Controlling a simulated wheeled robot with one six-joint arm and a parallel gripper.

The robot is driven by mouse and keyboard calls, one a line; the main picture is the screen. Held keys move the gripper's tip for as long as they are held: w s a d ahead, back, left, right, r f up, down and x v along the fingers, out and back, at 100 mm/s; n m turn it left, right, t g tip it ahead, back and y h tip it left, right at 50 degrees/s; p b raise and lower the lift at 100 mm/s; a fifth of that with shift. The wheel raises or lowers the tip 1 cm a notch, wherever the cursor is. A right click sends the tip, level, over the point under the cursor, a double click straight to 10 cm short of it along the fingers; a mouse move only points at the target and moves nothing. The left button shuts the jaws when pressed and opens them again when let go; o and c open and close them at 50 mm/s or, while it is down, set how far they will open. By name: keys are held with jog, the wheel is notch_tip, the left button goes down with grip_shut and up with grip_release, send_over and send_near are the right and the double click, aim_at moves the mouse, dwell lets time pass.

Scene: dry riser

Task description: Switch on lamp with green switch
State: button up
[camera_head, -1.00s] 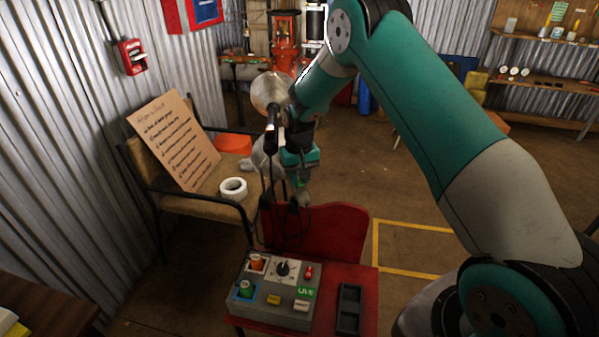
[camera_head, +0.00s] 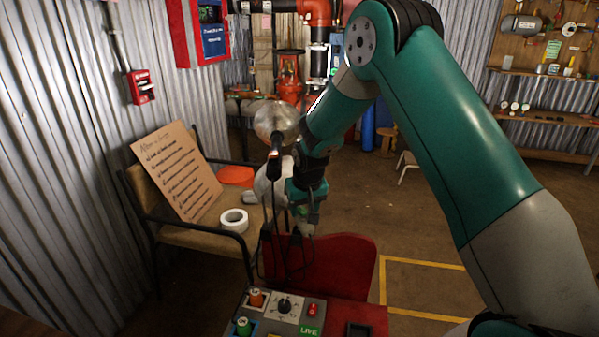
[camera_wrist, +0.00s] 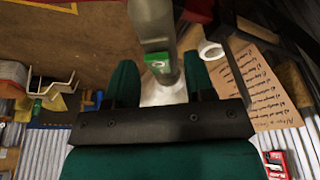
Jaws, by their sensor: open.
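In the wrist view a green switch (camera_wrist: 159,62) sits on a grey upright body (camera_wrist: 150,25), which looks like part of the lamp. The two teal fingers of my gripper (camera_wrist: 160,88) are apart, with the lower end of that body and a pale rounded shape showing between them. I cannot tell whether they touch it. In the head view a round metallic lamp head (camera_head: 276,121) with hanging black cables is just left of my gripper (camera_head: 304,208). A small green patch shows at my gripper there; the switch itself is not clear in that view.
A grey control box (camera_head: 284,307) with coloured knobs and a LIVE label stands on a red surface (camera_head: 360,315) below. A chair (camera_head: 205,237) holds a handwritten board (camera_head: 177,172) and a white tape roll (camera_head: 234,220). Open floor lies to the right.

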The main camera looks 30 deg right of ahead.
jog(key=b, duration=0.1)
jog(key=f+t+b, duration=0.1)
jog(key=shift+s+t+b, duration=0.2)
jog(key=shift+t+b, duration=0.1)
jog(key=shift+b, duration=0.1)
jog(key=w+a+p+v, duration=0.1)
jog(key=p+v, duration=0.3)
jog(key=v, duration=1.5)
jog(key=s+a+r+n+g+y+p, duration=0.2)
jog(key=s+a+r+n+p, duration=0.2)
jog(key=s+a+r+p, duration=0.4)
jog(key=shift+s+a+r+y, duration=0.4)
jog(key=shift+s+a+r, duration=0.7)
jog(key=shift+s, duration=1.35)
jog(key=shift+d+r, duration=0.2)
jog(key=shift+d, duration=0.05)
jog(key=s+a+r+n+g+y+p, duration=0.1)
jog(key=s+a+r+n+p, duration=0.1)
jog(key=s+r+p, duration=0.2)
jog(key=s+a+r+n+g+p, duration=0.1)
jog(key=s+a+r+n+p, duration=0.1)
jog(key=s, duration=0.8)
notch_tip(320, 180, up, 3)
jog(key=shift+s+a+n+g+y+p, duration=0.35)
jog(key=shift+a+p, duration=0.3)
jog(key=shift+p, duration=0.6)
